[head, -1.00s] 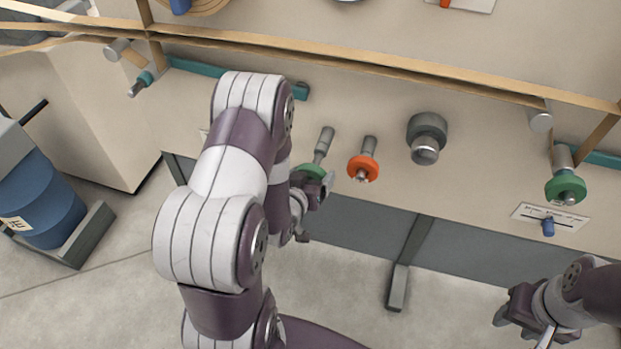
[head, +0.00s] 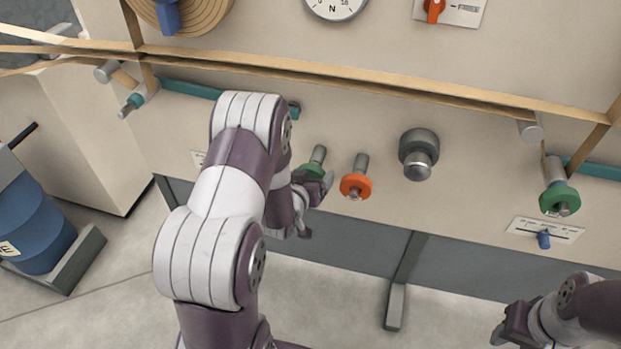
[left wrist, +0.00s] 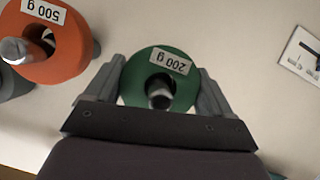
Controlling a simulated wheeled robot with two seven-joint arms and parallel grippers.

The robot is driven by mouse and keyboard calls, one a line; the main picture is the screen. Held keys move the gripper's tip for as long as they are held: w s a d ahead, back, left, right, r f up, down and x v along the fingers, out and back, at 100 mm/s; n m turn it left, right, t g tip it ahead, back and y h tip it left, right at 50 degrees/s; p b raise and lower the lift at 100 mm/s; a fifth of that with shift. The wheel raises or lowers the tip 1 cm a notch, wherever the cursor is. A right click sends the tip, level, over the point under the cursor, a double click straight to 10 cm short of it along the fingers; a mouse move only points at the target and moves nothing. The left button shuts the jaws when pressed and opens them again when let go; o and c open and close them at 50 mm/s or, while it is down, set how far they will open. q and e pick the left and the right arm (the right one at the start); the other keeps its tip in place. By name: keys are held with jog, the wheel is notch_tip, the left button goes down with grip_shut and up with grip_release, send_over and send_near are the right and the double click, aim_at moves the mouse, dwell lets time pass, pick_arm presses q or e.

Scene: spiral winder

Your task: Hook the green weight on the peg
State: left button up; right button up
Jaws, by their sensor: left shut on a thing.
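A green ring weight marked 200 g (left wrist: 163,75) is between the fingers of my left gripper (left wrist: 157,88), which is shut on it. In the head view the weight (head: 313,170) is partly hidden by my left gripper (head: 318,186). A grey peg (head: 319,153) stands out from the panel at the weight. In the left wrist view the peg's end (left wrist: 159,97) shows within the ring's hole; the ring appears to be around the peg. My right gripper (head: 512,325) is at the lower right, away from the weights; its jaws are unclear.
An orange 500 g weight (head: 355,187) hangs on the neighbouring peg, close on the right. Another green weight (head: 560,199) is at the far right under the belt (head: 400,83). A slider plate (head: 544,232) is below it.

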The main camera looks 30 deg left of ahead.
pick_arm(q)
jog(key=o, duration=1.7)
